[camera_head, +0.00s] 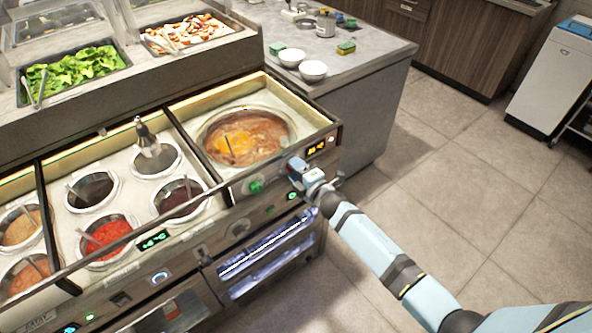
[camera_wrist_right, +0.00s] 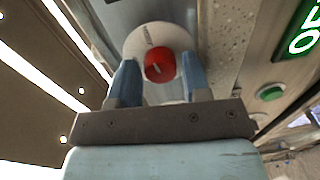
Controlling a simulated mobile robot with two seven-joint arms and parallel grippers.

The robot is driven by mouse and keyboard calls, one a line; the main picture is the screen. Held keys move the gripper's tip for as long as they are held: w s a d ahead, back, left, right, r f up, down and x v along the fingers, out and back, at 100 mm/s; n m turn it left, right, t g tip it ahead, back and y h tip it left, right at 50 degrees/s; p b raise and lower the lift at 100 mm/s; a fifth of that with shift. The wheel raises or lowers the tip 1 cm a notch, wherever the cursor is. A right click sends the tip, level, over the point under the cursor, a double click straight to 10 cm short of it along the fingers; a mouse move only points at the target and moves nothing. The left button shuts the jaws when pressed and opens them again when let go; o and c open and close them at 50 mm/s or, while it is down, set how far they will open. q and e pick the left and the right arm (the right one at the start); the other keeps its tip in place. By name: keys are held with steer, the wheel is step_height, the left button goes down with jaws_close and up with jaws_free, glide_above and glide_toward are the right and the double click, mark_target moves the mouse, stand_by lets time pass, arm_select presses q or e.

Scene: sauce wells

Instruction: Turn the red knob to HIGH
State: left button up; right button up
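The red knob (camera_wrist_right: 160,66) sits on a round white dial plate (camera_wrist_right: 133,42) in the right wrist view. A pale mark shows on the knob's face; small lettering on the plate is too blurred to read. In the head view my right gripper (camera_head: 300,168) is at the counter's front panel, below the large soup well (camera_head: 289,121), and hides the knob. My left gripper is not in view.
A green knob (camera_head: 256,186) is left of my right gripper on the front panel. A lit orange display (camera_head: 316,148) is just above it. A green button (camera_wrist_right: 270,92) and green display (camera_wrist_right: 303,30) are at the wrist view's right. Floor to the right is clear.

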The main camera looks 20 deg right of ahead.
steer(key=shift+o, duration=0.9)
steer(key=v, duration=1.3)
steer(key=shift+s, duration=0.4)
